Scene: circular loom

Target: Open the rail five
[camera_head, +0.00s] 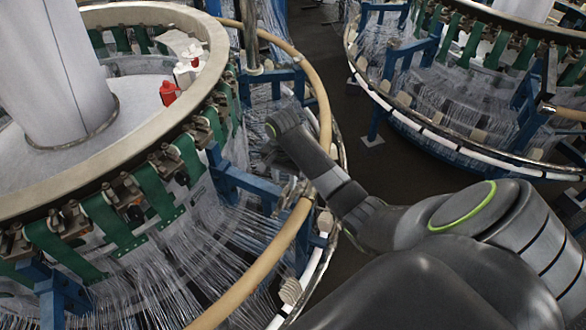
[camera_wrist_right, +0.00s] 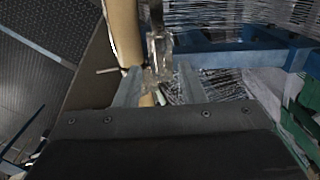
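The tan rail (camera_head: 256,274) curves around the left loom in the head view. My right arm hides part of it near the middle. A metal piece (camera_head: 291,190) shows beside the rail there; I cannot tell whether it is a rail fitting or part of my gripper. In the right wrist view the rail (camera_wrist_right: 124,32) runs down toward my right gripper (camera_wrist_right: 159,82). Its two fingers are apart, with a shiny metal fitting (camera_wrist_right: 158,52) at or just beyond the gap between them. I cannot tell whether they touch it. My left gripper is not in view.
Blue brackets (camera_head: 238,182) and green straps (camera_head: 156,194) line the left loom, with pale threads between. A red bottle (camera_head: 167,93) stands inside its ring. A second loom (camera_head: 455,133) stands at the right, with dark floor (camera_head: 320,48) between.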

